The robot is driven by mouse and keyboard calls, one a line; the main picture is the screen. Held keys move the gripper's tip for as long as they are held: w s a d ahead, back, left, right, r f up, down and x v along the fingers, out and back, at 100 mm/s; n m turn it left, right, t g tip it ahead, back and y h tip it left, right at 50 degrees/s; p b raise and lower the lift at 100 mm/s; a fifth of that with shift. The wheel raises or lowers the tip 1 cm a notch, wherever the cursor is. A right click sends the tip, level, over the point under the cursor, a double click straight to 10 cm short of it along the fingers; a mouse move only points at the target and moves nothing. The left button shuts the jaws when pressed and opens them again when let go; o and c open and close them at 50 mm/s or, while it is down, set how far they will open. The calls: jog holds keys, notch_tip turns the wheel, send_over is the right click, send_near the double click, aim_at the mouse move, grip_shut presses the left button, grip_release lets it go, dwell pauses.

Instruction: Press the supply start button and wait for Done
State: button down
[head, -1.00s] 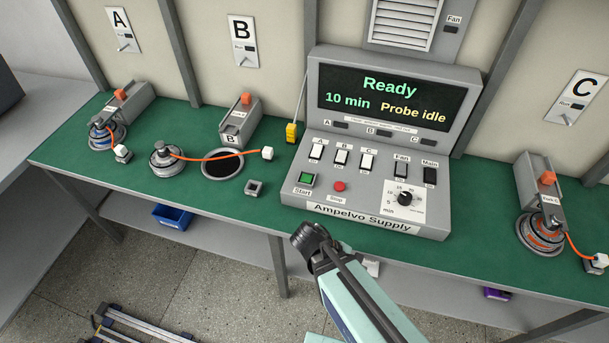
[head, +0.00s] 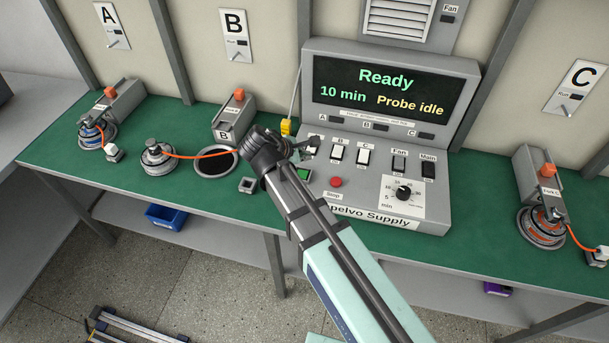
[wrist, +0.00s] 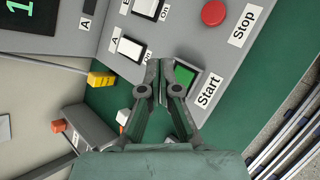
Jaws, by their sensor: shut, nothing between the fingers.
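The Ampelvo Supply panel (head: 375,215) stands on the green bench, its screen (head: 385,90) reading "Ready", "10 min" and "Probe idle". The green Start button (head: 304,174) is partly hidden by my arm in the head view. In the wrist view the Start button (wrist: 186,76) shows beside the fingertips, with its "Start" label just beyond. My gripper (head: 312,145) is shut and empty over the left part of the panel. In the wrist view the fingertips of my gripper (wrist: 160,66) lie between the A switch and the Start button; whether they touch the panel I cannot tell.
The red Stop button (head: 336,182) is right of Start. Rocker switches A (wrist: 131,47), B, C, Fan and Main (head: 428,169) line the panel, with a timer dial (head: 404,193) below. Hub motors with orange leads stand on the bench (head: 480,218) on both sides.

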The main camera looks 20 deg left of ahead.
jog(key=shift+w+a+r+t+y, duration=0.15)
jog(key=shift+w+a+r, duration=0.15)
jog(key=shift+r, duration=0.25)
jog(key=shift+w+a+r+t+y, duration=0.15)
jog(key=shift+w+a+r, duration=0.15)
jog(key=shift+r, duration=0.25)
jog(key=shift+f, duration=0.15)
jog(key=b, duration=0.6)
send_over(302, 175)
notch_tip(302, 175, down, 6)
jog(key=shift+a+f, duration=0.1)
jog(key=shift+f, duration=1.2)
jog(key=shift+f, duration=0.2)
jog(key=shift+f, duration=0.2)
